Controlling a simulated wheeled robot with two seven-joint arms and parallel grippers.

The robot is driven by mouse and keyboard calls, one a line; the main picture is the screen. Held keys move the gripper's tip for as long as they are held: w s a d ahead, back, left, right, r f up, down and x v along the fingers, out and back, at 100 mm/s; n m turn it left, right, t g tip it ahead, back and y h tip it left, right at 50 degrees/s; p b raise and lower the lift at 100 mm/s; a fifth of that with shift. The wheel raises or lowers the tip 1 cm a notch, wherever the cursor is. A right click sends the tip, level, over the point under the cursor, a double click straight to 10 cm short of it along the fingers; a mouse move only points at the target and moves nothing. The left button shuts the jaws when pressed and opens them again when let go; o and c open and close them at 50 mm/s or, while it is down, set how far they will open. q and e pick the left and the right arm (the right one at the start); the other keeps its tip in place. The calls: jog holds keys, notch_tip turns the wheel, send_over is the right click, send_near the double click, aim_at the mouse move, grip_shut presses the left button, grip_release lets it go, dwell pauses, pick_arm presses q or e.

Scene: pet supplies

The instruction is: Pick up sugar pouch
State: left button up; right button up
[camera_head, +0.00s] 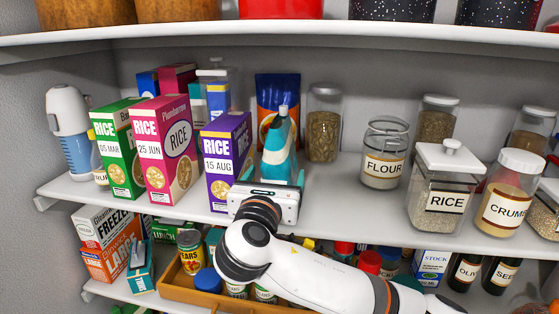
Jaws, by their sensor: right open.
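No label reading sugar can be made out. A teal and white pouch-like pack (281,140) with a small pale top stands on the middle shelf, right of the purple rice box. A dark blue and orange pouch (277,90) stands behind it, partly hidden. I cannot tell which of them is the sugar pouch. My right gripper (272,183) is open at the shelf's front edge, directly in front of the teal pack, and hides its lower part. I cannot tell whether the fingers touch it. My left gripper is not in view.
Rice boxes (228,160) stand close on the left. A seed jar (323,125), a flour jar (384,155) and a rice jar (447,190) stand to the right. The upper shelf (300,30) hangs above. A wooden tray (180,290) with cans lies below.

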jog(key=shift+w+d+p, duration=0.15)
jog(key=shift+w, duration=0.55)
jog(key=shift+w+d+p, duration=0.1)
jog(key=shift+w+p, duration=0.05)
jog(key=shift+w, duration=0.5)
jog(key=c, duration=1.1)
jog(key=shift+r, duration=0.15)
jog(key=shift+c, duration=0.3)
